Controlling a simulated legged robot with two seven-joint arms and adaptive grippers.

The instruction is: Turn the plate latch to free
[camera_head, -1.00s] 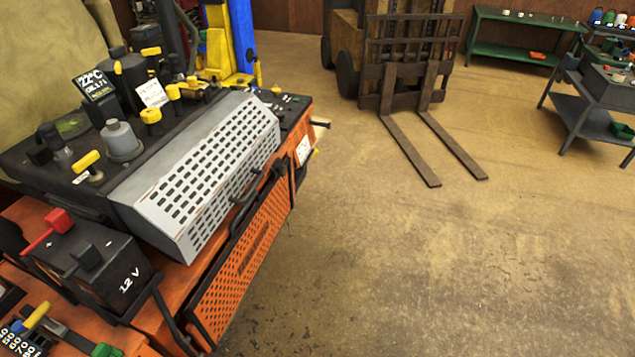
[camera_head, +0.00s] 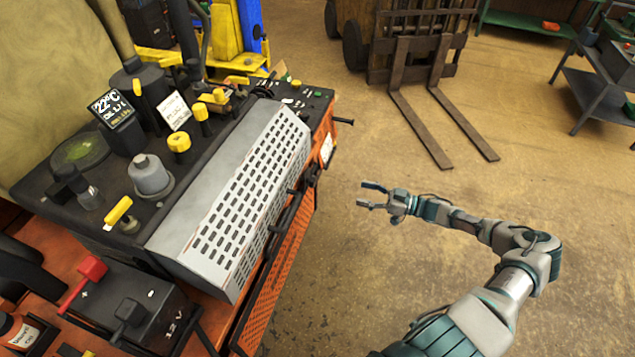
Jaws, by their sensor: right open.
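The orange mower (camera_head: 325,118) fills the left half of the view, with a grey slotted plate (camera_head: 240,190) along its side. A dark latch-like part (camera_head: 312,173) sits at the plate's right edge, by a black bar; I cannot tell for sure that it is the plate latch, nor its position. My right gripper (camera_head: 371,194) is open and empty, its fingers pointing left toward that part. It is to the right of the mower and appears apart from it. My left gripper is not in view.
A black rod (camera_head: 343,121) sticks out from the mower's far end. The battery (camera_head: 135,305) is at lower left. A forklift (camera_head: 410,45) stands behind with its forks on the floor. A grey bench (camera_head: 595,85) is at far right. The floor (camera_head: 395,270) beside the mower is clear.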

